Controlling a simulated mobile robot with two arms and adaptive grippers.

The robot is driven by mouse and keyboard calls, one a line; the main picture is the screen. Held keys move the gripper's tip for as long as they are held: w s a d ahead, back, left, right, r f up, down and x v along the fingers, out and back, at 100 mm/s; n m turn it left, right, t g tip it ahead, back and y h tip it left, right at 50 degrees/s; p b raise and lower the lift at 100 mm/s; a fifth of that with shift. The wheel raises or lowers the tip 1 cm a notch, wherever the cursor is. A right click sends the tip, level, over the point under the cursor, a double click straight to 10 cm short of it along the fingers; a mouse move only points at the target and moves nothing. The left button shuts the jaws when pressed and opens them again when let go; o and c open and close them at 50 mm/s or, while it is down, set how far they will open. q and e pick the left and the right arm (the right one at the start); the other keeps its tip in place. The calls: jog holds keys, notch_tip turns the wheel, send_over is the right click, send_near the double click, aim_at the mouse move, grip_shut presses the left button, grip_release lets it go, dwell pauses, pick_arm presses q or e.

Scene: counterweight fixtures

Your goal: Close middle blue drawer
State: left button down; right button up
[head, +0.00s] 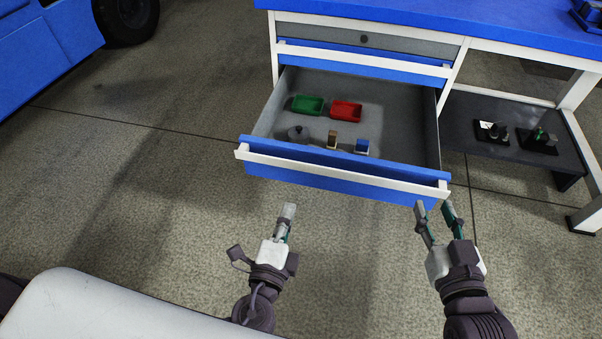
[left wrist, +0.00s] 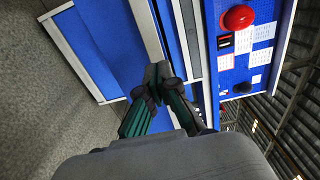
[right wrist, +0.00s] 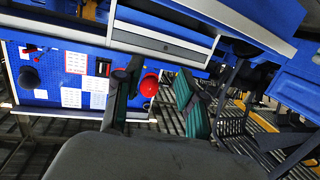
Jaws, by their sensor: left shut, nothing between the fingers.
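The blue drawer (head: 340,184) with a white handle strip (head: 342,171) is pulled well out of the workbench. It holds a green tray (head: 307,105), a red tray (head: 346,111) and several small objects. My left gripper (head: 288,213) is shut and empty, in front of the drawer's left half and apart from it. Its closed fingers show in the left wrist view (left wrist: 157,75). My right gripper (head: 434,206) is open and empty, near the right end of the drawer front. Its spread fingers show in the right wrist view (right wrist: 160,88). Contact with the drawer cannot be told.
Above the open drawer are a closed blue drawer (head: 362,63) and a closed grey drawer (head: 364,40) under the blue benchtop (head: 430,20). A dark lower shelf (head: 515,145) with small fixtures is to the right.

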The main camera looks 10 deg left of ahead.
aim_at(303, 164)
pick_arm(q)
jog(key=w, duration=1)
jog(key=shift+p, duration=0.3)
jog(key=shift+w, duration=0.7)
pick_arm(e)
jog(key=shift+s+d+f+g+h, duration=0.1)
jog(key=shift+s+f+g, duration=0.1)
jog(key=shift+f+g, duration=0.25)
jog(key=shift+s+d+f+g+h, duration=0.15)
jog(key=shift+f+g, duration=0.15)
jog(key=shift+f, duration=0.3)
jog(key=shift+s+d+f+g+h, duration=0.1)
jog(key=shift+s+f+g, duration=0.1)
jog(key=shift+f+g, duration=0.25)
pick_arm(q)
jog(key=shift+w, duration=0.15)
pick_arm(e)
jog(key=shift+f, duration=0.1)
